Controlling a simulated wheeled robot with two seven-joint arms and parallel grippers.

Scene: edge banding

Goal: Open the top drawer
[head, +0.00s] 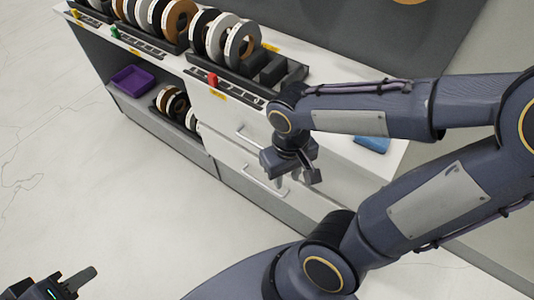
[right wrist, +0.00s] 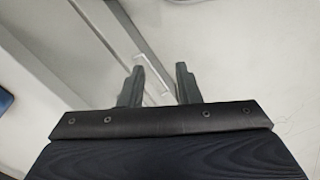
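The white cabinet's top drawer has a pale bar handle (head: 246,134) just left of my right gripper in the head view. A lower drawer handle (head: 262,182) shows below it, partly behind the gripper. My right gripper (head: 291,178) hangs in front of the cabinet. In the right wrist view its fingers (right wrist: 159,70) are apart, with a bar handle (right wrist: 152,75) seen beyond and between them. I cannot tell which drawer that handle is on; nothing is visibly gripped. The drawers look closed. My left gripper (head: 68,283) is at the bottom left, far from the cabinet, partly cut off.
Racks of edge-banding rolls (head: 228,42) stand on the cabinet top, with a red clip (head: 213,80) near its front edge. An open shelf at left holds a purple tray (head: 132,79) and more rolls (head: 172,105). A blue item (head: 372,144) lies on top. The floor in front is clear.

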